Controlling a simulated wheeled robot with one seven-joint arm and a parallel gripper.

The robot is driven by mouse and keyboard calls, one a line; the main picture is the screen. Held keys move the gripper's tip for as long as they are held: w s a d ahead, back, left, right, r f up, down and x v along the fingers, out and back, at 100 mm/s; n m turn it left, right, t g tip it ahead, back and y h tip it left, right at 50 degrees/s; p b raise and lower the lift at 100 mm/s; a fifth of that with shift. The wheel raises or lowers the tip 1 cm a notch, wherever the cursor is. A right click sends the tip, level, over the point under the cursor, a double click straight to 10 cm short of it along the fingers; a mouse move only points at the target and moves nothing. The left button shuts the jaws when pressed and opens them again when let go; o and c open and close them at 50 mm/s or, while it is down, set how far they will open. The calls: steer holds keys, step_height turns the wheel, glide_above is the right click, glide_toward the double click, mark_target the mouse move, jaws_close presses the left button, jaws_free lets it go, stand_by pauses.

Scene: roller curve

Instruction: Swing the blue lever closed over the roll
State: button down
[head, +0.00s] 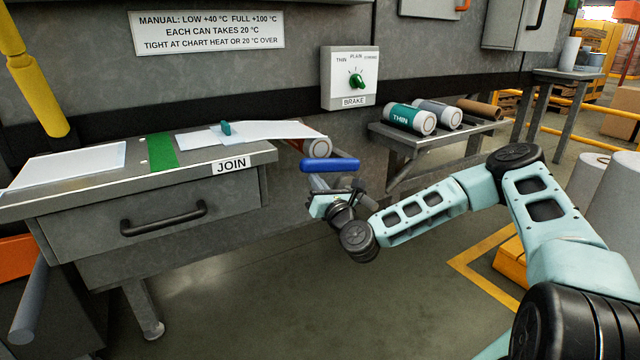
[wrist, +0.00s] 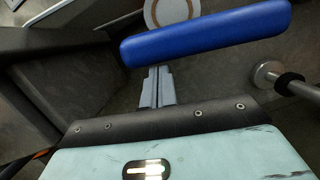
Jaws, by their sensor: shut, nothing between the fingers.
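The blue lever (head: 330,164) is a rounded bar lying nearly level just in front of and below the roll (head: 316,148) at the table's right end. In the wrist view, the blue lever (wrist: 205,32) crosses the upper part at a slight tilt, and the roll's round end (wrist: 170,12) shows behind it. My gripper (head: 317,182) is below the lever, pointing up toward it. In the wrist view its fingers (wrist: 156,72) are together and empty, with tips at the lever's lower edge. I cannot tell whether they touch it.
A white sheet (head: 270,130) runs from the roll onto the JOIN table (head: 190,165). A brake dial panel (head: 335,92) is on the wall behind. Several rolls lie on a side shelf (head: 405,138) to the right. A metal rod (wrist: 290,82) stands right of my fingers. The floor in front is clear.

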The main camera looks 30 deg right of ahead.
step_height(320, 180, up, 4)
steer(key=m+h+p, duration=0.1)
steer(key=m+p, duration=0.1)
steer(key=m, duration=0.1)
steer(key=shift+d+f+m, duration=0.1)
steer(key=shift+d+m, duration=0.05)
steer(key=shift+m, duration=0.25)
steer(key=shift+d+r+p, duration=0.2)
steer(key=shift+r+p, duration=0.2)
steer(key=shift+r, duration=0.45)
steer(key=b, duration=0.2)
glide_toward(318, 161)
steer(key=a+f, duration=0.1)
steer(key=s+a+f, duration=0.1)
steer(key=f, duration=0.1)
steer(key=shift+s+a+f, duration=0.1)
steer(key=shift+a+f, duration=0.05)
steer(key=shift+a, duration=0.25)
